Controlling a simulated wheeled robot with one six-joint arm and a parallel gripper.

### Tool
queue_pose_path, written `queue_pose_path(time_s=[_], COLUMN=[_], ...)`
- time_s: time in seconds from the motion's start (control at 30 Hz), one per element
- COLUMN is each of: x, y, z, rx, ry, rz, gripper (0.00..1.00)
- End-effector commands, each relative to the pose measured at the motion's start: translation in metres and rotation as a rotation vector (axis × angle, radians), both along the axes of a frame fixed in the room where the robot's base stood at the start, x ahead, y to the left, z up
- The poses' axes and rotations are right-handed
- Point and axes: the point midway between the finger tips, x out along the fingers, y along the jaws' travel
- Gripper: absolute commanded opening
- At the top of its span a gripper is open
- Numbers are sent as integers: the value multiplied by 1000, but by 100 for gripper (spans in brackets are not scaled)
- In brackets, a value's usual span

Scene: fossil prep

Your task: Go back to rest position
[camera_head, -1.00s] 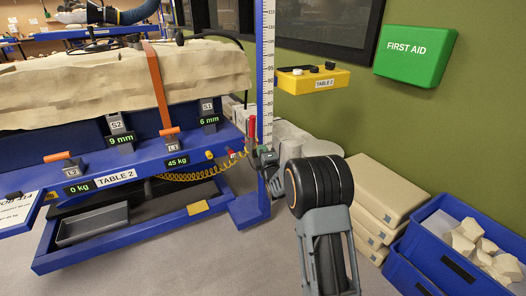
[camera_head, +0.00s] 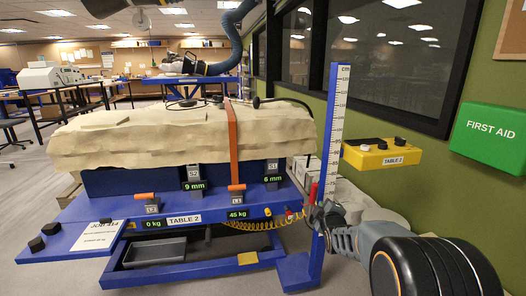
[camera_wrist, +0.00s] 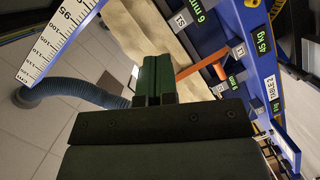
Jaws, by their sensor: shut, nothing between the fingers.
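My gripper (camera_wrist: 153,82) is shut and empty in the wrist view, its two dark green fingers side by side. In the head view my gripper (camera_head: 318,212) is small and lies just right of the blue table's right end, by the foot of the measuring post. My arm reaches it from the lower right. In the wrist view the pale fossil block (camera_wrist: 140,28) and the blue table frame (camera_wrist: 235,25) lie beyond the fingers. I cannot tell whether the gripper touches anything.
Table 2 (camera_head: 75,238) carries the fossil block (camera_head: 130,145) under an orange strap (camera_head: 232,140). A measuring post (camera_head: 334,130) stands at its right corner. A yellow control box (camera_head: 375,158) and green first-aid box (camera_head: 490,135) are on the right wall. Open floor lies at left.

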Motion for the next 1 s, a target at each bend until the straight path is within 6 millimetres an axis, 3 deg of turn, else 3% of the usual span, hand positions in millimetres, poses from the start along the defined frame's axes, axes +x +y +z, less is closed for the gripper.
queue_pose_path(time_s=[0.03, 0.17, 0.4, 0.6, 0.7, 0.87, 1.0], x=[-18, -71, -186, -266, -292, -316, -317], y=[5, 16, 36, 46, 49, 52, 52], z=[51, 101, 173, 208, 217, 223, 223], rx=[81, 305, 653, 826, 872, 908, 910], ry=[69, 277, 623, 820, 881, 933, 934], rz=[-19, -104, -348, -557, -635, -706, -709], gripper=[0, 0, 0, 0, 0, 0, 0])
